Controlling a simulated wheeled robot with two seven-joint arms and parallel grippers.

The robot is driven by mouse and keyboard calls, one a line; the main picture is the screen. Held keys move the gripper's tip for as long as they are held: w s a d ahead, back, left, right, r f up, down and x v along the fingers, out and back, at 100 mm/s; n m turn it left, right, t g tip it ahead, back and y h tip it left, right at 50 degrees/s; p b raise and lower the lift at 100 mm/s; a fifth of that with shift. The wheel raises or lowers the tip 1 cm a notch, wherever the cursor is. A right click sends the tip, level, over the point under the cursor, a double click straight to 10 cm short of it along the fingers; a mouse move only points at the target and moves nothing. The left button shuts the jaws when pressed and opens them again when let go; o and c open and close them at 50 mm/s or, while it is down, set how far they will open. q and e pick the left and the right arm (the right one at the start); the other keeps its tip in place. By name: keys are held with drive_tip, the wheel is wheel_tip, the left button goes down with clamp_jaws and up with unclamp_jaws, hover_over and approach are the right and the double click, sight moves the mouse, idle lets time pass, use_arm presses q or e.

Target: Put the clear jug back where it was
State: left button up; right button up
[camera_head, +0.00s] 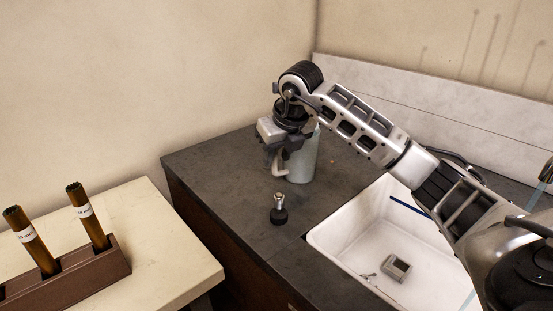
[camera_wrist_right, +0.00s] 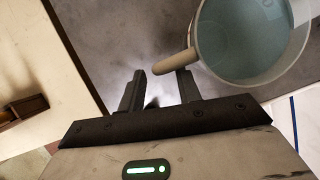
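The clear jug (camera_head: 304,160), pale grey-green with a beige handle, stands upright on the dark counter, partly hidden by my right gripper. In the right wrist view the jug (camera_wrist_right: 242,40) shows from above at upper right, bluish inside. Its handle (camera_wrist_right: 174,63) points left and lies at the tips of my right gripper's fingers. My right gripper (camera_wrist_right: 161,78) has its fingers apart, with a gap between them; whether a finger touches the handle I cannot tell. In the head view my right gripper (camera_head: 276,152) is at the jug's left side. My left gripper is out of view.
A small dark-based object with a metal top (camera_head: 279,209) stands in front of the jug. A white sink (camera_head: 345,236) with a small grey box (camera_head: 396,268) inside lies to the right. A cream table (camera_head: 180,250) at left carries a brown rack (camera_head: 112,262) with two brown tubes.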

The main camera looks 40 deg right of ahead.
drive_tip(key=v, duration=1)
drive_tip(key=shift+r, duration=0.1)
